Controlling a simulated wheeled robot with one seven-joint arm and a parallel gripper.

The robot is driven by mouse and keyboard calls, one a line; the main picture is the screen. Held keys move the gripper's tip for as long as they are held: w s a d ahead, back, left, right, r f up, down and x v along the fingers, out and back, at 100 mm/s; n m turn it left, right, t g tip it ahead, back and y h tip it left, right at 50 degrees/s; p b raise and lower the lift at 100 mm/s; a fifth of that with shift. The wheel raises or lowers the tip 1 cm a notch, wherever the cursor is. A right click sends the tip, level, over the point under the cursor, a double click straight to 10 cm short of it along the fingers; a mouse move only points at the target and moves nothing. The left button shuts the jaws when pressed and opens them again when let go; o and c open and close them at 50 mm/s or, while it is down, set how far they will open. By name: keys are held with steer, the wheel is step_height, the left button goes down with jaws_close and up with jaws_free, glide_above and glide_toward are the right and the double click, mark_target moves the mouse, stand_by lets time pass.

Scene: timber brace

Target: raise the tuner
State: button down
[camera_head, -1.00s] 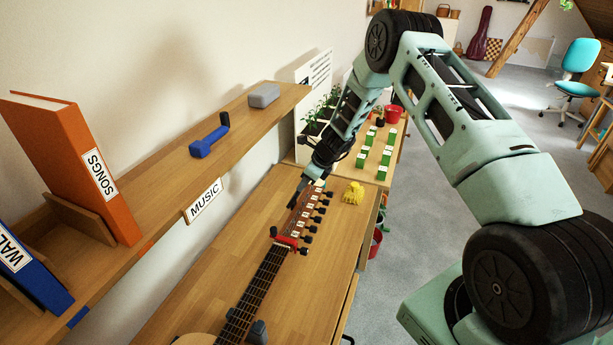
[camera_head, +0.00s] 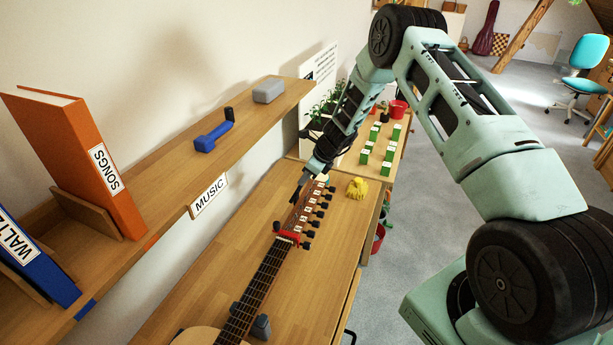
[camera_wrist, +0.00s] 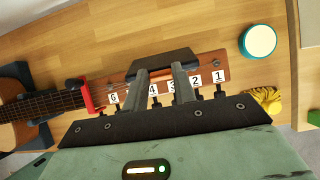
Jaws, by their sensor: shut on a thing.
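My gripper (camera_wrist: 163,75) is over the guitar's headstock (camera_wrist: 209,73). Its two fingers are shut on a dark block (camera_wrist: 163,62) at the headstock's far edge, which I take to be the tuner. Whether the block touches the headstock I cannot tell. In the head view my gripper (camera_head: 299,188) is at the left edge of the headstock (camera_head: 312,204), and the block is too small to make out. The guitar neck (camera_head: 261,284) lies along the bench, with a red clamp (camera_head: 289,237) across it below the headstock. Numbered tags mark the pegs.
A yellow crumpled thing (camera_head: 357,188) lies right of the headstock. A round teal-rimmed thing (camera_wrist: 259,41) is on the bench beyond. A shelf (camera_head: 180,172) above the bench's left side holds a blue tool (camera_head: 212,137), a grey block (camera_head: 268,90) and an orange binder (camera_head: 75,160).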

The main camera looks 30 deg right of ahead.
steer(key=shift+w+a+r, duration=0.1)
steer(key=shift+w+r, duration=0.2)
steer(key=c, duration=1.1)
jaws_free()
steer(key=shift+s+f, duration=0.15)
steer(key=shift+s, duration=0.1)
steer(key=b+v, duration=0.4)
steer(key=v, duration=1.3)
